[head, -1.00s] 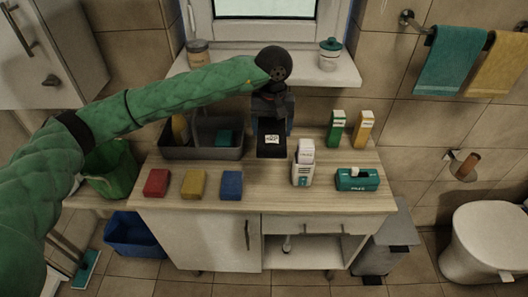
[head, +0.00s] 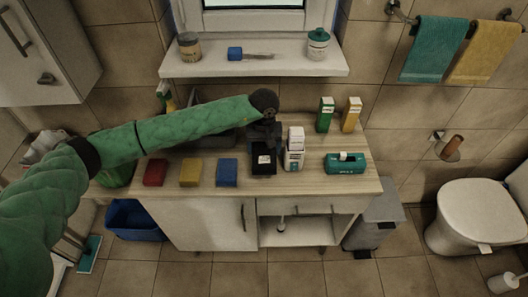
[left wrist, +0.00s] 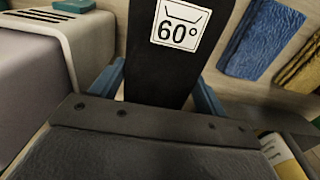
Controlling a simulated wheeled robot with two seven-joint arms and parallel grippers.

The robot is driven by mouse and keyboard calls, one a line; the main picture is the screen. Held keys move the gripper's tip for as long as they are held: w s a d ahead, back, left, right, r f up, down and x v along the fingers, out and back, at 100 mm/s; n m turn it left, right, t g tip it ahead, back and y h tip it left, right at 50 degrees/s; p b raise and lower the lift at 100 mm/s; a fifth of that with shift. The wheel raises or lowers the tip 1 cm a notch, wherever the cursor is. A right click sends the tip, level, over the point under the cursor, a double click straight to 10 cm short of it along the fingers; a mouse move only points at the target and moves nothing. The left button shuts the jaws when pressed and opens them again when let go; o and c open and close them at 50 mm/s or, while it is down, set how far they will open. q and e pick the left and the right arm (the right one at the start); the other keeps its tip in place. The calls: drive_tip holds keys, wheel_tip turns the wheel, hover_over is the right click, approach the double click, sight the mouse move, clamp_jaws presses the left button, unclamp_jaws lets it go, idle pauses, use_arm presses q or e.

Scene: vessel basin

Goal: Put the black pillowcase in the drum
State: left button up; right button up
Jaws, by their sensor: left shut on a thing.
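The black pillowcase (head: 264,168) is a small dark folded piece with a white label. In the left wrist view the pillowcase (left wrist: 140,60) hangs off the jaws, with "60°" on its label. My left gripper (head: 264,143) is shut on it and holds it over the counter, between the blue folded piece (head: 227,172) and the white bottle (head: 294,150). I cannot make out the drum in either view. My right gripper is not in view.
Red (head: 156,172) and yellow (head: 191,172) pieces lie left of the blue one. A teal box (head: 346,163) and upright green (head: 325,114) and yellow (head: 351,114) cartons stand right. A dark tray (head: 215,139) is partly hidden behind my arm. The window sill (head: 340,68) is behind.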

use_arm(q)
wheel_tip(320, 180, down, 3)
drive_tip(key=shift+s+r+p, duration=0.1)
drive_tip(key=shift+p, duration=0.6)
drive_tip(key=shift+f, duration=0.5)
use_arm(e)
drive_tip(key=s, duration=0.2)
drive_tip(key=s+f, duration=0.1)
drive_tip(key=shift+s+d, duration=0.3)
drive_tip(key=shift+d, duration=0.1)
use_arm(q)
drive_tip(key=shift+f, duration=0.1)
drive_tip(key=o, duration=1.1)
drive_tip(key=shift+c, duration=0.2)
drive_tip(key=shift+o, duration=0.3)
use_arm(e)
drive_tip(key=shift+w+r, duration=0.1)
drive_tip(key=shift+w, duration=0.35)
